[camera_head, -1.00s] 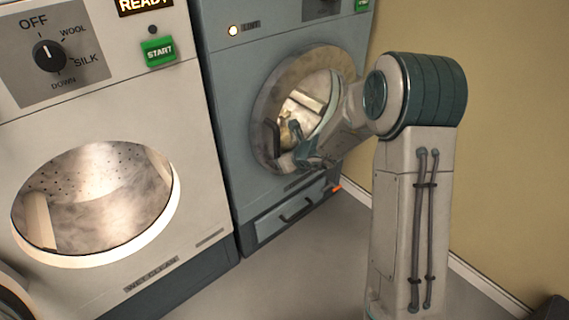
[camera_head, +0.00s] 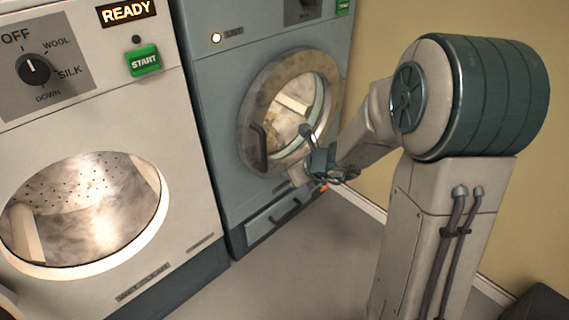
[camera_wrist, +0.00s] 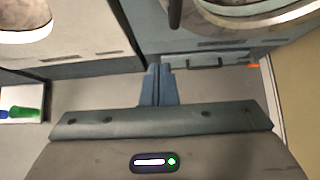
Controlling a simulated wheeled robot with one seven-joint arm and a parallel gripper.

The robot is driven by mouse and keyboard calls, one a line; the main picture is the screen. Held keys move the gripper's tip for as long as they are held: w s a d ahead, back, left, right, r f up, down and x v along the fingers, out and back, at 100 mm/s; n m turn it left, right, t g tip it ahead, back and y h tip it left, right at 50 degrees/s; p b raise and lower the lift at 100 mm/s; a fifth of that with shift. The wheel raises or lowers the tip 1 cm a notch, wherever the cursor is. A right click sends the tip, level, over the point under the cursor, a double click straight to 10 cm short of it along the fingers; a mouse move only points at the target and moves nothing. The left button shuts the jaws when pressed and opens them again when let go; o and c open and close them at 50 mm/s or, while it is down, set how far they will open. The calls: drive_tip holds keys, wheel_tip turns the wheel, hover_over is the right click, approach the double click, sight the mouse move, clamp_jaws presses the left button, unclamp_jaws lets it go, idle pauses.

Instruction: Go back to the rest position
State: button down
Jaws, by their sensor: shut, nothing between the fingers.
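My gripper shows in the wrist view (camera_wrist: 158,84), with its two blue fingers together and nothing between them. In the head view my gripper (camera_head: 302,140) is in front of the blue-grey dryer (camera_head: 212,120), close to its round door (camera_head: 250,110). I cannot tell from this view how far it is from the door. The door's dark handle (camera_head: 259,148) is left of the gripper. The drum behind the door glass is lit, and its contents are hard to make out.
A white machine (camera_head: 110,105) with a READY display (camera_head: 126,12), a green START button (camera_head: 144,62) and a lit drum stands at left. A drawer (camera_head: 275,215) is low on the dryer. Bare floor (camera_head: 290,270) lies in front, and a yellow wall (camera_head: 385,40) is at right.

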drive_tip(key=shift+s+d+r, duration=0.1)
drive_tip(key=shift+s+r, duration=0.05)
drive_tip(key=s+a+r+n+g+p, duration=0.1)
drive_tip(key=s+r+n+g+p, duration=0.1)
drive_tip(key=s+r+n+p, duration=0.45)
drive_tip(key=s+a+r+n+g+p, duration=0.1)
drive_tip(key=s+r+n+p, duration=0.3)
drive_tip(key=r+n, duration=0.5)
drive_tip(key=s+d+r+n+g+h+p, duration=0.1)
drive_tip(key=s+d+r+n+h+p, duration=0.5)
drive_tip(key=s+d+r+n+p, duration=0.2)
drive_tip(key=shift+s+d+r+n+g, duration=0.3)
drive_tip(key=shift+s+d+r+n, duration=0.7)
drive_tip(key=shift+s+r+n, duration=1.1)
drive_tip(key=shift+s+f, duration=0.3)
drive_tip(key=shift+s, duration=0.05)
